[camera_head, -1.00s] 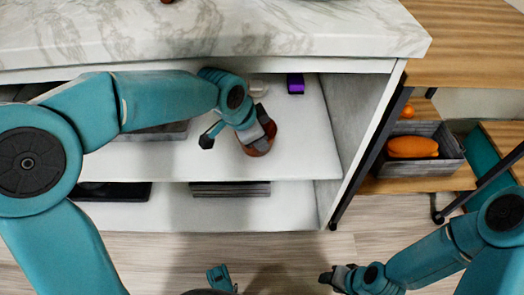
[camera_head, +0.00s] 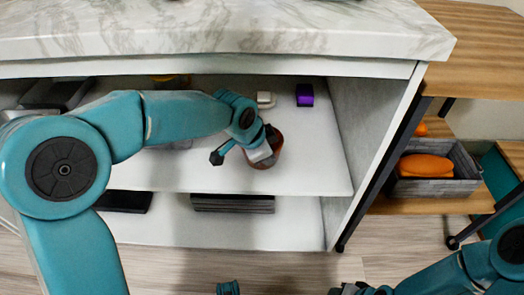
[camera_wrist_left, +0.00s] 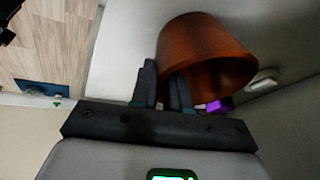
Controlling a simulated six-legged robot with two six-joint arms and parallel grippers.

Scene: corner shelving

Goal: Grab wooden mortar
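The wooden mortar (camera_head: 272,153) is a reddish-brown cup on the upper white shelf of the cabinet, under the marble top. In the left wrist view the mortar (camera_wrist_left: 205,50) shows large, with its rim towards my fingers. My left gripper (camera_head: 268,137) reaches in from the left at the mortar. In the left wrist view its fingers (camera_wrist_left: 163,88) are close together with the mortar's wall between them. The gripper hides part of the mortar in the head view. My right gripper (camera_head: 352,289) is at the bottom edge, mostly cut off, apart from the shelf.
A purple box (camera_head: 304,95) and a small whitish item (camera_head: 265,99) stand behind the mortar. The cabinet's side wall (camera_head: 365,125) is close on the right, and the marble top (camera_head: 230,30) overhangs. A grey basket (camera_head: 465,170) with an orange item (camera_head: 425,166) stands further right.

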